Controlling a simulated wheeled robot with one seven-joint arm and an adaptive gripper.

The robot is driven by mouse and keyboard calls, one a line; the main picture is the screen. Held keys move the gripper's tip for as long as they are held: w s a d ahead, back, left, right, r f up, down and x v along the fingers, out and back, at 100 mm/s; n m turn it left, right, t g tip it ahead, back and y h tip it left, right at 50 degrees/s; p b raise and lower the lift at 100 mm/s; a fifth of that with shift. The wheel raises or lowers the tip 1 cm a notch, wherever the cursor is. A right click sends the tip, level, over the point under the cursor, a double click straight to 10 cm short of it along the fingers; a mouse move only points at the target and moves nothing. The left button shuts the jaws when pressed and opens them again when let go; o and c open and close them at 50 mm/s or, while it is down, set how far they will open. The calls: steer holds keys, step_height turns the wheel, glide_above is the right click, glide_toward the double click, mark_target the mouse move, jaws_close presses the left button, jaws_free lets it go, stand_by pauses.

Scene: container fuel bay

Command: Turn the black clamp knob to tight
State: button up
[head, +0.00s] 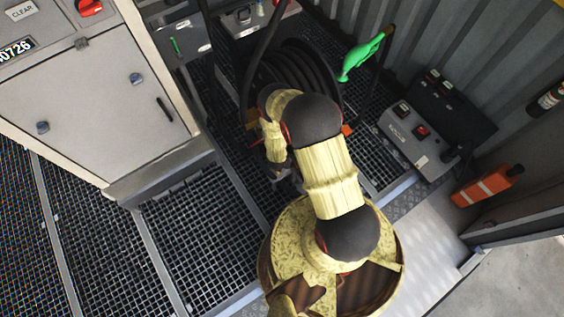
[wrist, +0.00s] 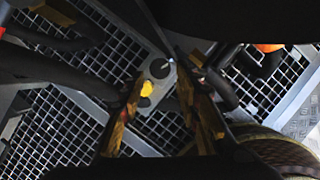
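In the wrist view a dark round knob-like disc (wrist: 160,68) sits on a pale grey plate, with a small yellow patch (wrist: 147,88) just below it. It looks like the black clamp knob, but the view is too dark and small to be sure. My gripper (wrist: 162,76) is open; its two fingers point toward the disc, one on each side in the picture. I see nothing held between them, and I cannot tell whether they touch the disc. In the head view my gripper (head: 282,176) is low beside the hose reel, mostly hidden by my arm. No knob shows clearly there.
A black hose coil (head: 288,72) and green nozzle (head: 362,57) stand behind my arm. A grey control box (head: 415,142) and an orange case (head: 486,185) are at right. A grey cabinet (head: 90,85) fills the left. Open floor grating (head: 195,235) lies at lower left.

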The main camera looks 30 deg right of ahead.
steer(key=v, duration=0.7)
steer(key=shift+o, duration=0.2)
steer(key=shift+s+a, duration=0.1)
